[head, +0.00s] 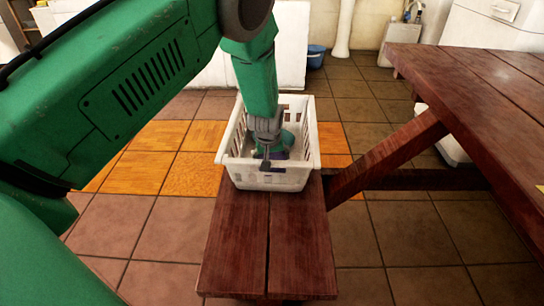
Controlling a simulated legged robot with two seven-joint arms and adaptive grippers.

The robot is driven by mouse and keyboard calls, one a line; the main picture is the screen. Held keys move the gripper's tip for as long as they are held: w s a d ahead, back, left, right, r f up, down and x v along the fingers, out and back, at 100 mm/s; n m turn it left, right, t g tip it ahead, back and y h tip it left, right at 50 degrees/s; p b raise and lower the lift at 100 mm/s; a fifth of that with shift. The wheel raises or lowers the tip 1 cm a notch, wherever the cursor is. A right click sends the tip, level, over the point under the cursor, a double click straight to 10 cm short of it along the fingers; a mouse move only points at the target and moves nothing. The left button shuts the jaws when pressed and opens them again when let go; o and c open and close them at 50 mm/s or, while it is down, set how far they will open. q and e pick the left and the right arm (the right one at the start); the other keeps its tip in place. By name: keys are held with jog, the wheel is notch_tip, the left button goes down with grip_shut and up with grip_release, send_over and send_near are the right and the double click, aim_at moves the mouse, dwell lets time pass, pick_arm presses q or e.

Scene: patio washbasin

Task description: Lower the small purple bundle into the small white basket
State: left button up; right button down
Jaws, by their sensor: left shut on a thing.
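The small white basket (301,172) stands on the far part of a wooden bench in the head view. My left gripper (270,158) reaches down into the basket from above. It is shut on the small purple bundle (280,155), of which only a little purple shows beside the fingers, inside the basket walls. The rest of the bundle is hidden by the gripper and the basket's near wall. I cannot tell whether the bundle touches the basket floor. My right gripper is not in view.
The bench (268,245) is bare in front of the basket. A wooden table (480,100) with a slanted leg stands close on the right. A blue bucket (316,56) sits on the tiled floor at the back.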

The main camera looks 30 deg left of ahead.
pick_arm(q)
jog(key=shift+f, duration=0.15)
jog(key=o, duration=1.3)
jog(key=shift+o, duration=0.2)
